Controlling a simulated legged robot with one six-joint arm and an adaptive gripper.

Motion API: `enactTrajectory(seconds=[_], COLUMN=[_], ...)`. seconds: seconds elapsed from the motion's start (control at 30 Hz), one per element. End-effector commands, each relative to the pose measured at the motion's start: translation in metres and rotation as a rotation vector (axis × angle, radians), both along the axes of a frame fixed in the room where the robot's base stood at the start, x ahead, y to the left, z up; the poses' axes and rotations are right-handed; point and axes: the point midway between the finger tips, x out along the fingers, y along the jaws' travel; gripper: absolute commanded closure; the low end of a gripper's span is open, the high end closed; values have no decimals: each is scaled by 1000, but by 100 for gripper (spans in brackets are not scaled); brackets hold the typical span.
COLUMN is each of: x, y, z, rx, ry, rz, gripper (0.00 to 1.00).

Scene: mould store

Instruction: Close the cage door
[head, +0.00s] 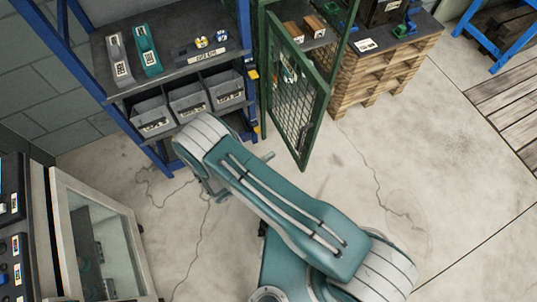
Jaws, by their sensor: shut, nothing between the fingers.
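The cage door (300,88), a dark green frame with wire mesh, stands open at the top centre of the head view. It is swung out from the green cage toward me, and its lower corner hangs over the concrete floor. The cage interior shows behind it, with small brown boxes (314,26) on a shelf. My teal arm is folded in front, with its bend to the left of the door. Parts of my wrist side show under the arm, but I cannot make out the gripper fingers. They are hidden behind the arm.
A blue-framed shelf (178,72) with grey bins (190,98) stands left of the cage. A wooden pallet stack (372,75) stands to the right. A light-framed cabinet (100,240) is at lower left. The floor (400,165) right of the door is clear.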

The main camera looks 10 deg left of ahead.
Motion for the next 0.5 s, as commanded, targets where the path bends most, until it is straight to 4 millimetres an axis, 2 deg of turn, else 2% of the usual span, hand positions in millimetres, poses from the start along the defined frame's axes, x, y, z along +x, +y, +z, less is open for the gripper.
enactTrajectory(seconds=[0.03, 0.3, 0.5], x=[7, 43, 64], y=[-9, -45, -65], z=[0, 0, 0], rx=[-1, 0, -1], ry=[1, 1, 1], rz=[-6, -7, -4], gripper=[100, 100, 100])
